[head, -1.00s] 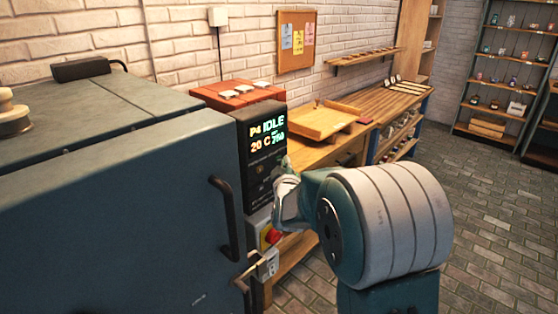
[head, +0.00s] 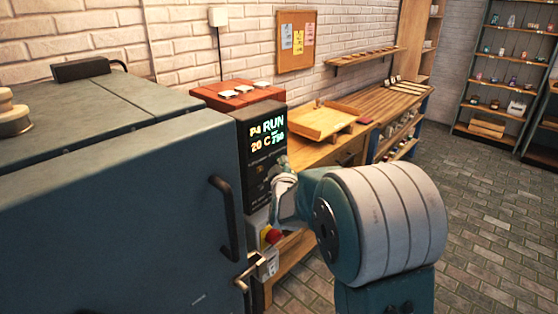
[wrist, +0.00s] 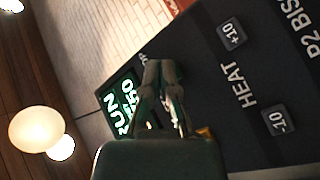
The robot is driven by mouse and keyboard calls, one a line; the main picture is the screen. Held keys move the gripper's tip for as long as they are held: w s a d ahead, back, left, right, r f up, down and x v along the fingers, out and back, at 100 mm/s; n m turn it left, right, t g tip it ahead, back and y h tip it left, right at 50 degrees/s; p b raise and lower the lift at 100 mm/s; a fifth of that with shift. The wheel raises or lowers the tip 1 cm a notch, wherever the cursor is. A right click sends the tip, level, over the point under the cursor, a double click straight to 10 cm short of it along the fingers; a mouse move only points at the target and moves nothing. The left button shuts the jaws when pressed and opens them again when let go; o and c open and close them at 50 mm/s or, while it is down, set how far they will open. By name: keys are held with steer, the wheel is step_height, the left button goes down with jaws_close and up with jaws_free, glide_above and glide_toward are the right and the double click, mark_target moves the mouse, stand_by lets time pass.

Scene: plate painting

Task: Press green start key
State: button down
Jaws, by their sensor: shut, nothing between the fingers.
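The black control panel (head: 262,150) stands at the right front of the large blue-grey kiln (head: 110,210). In the wrist view my gripper (wrist: 163,68) stands in front of the panel between the display and the HEAT keys. I cannot make out the green start key, apparently hidden behind my fingers; contact is not clear.
In the wrist view, a +10 key (wrist: 232,34) and a -10 key (wrist: 279,121) flank the word HEAT. Below the panel is a red stop button (head: 272,236). A black door handle (head: 221,215) juts out left of the panel. A wooden bench (head: 310,155) stands behind.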

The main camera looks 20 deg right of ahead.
stand_by(0.4)
steer(key=shift+s+d, duration=0.35)
steer(key=shift+s, duration=0.3)
steer(key=s, duration=0.1)
steer(key=s+d, duration=0.1)
steer(key=s, duration=0.1)
steer(key=s+d, duration=0.1)
steer(key=shift+s+d, duration=0.2)
steer(key=shift+d, duration=0.05)
stand_by(0.6)
steer(key=s+a+m+g+y, duration=0.1)
steer(key=s+a+m+g, duration=0.1)
steer(key=s, duration=0.9)
steer(key=s+a+f+m+g+y, duration=0.1)
steer(key=s+a+g, duration=0.4)
steer(key=s, duration=0.6)
steer(key=s+a+m+g+y, duration=0.3)
steer(key=s+g, duration=0.2)
steer(key=s, duration=0.6)
steer(key=shift+a+f+m, duration=0.3)
steer(key=shift+a+f, duration=0.1)
